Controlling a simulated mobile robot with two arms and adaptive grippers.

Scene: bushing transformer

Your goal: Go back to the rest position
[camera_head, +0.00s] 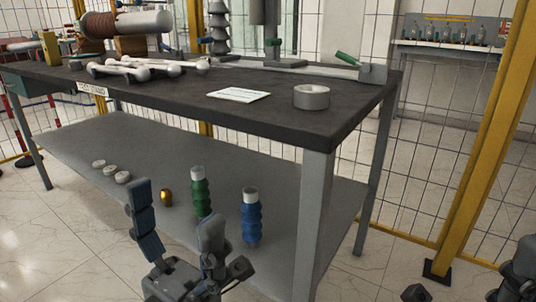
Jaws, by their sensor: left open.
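My left gripper (178,232) is open in front of the workbench, with its two fingers spread and nothing visible between them. It is in the lower middle of the head view, at the near side of the lower shelf. A small part of what seems to be my right arm or gripper (520,268) shows at the lower right edge; its fingers cannot be made out.
The workbench has a dark top (270,110) and a grey lower shelf (150,150). Green (200,192) and blue (251,218) bushings stand on the shelf near a gold piece (166,197). A grey ring (311,97) sits on top. A yellow post (485,150) stands right.

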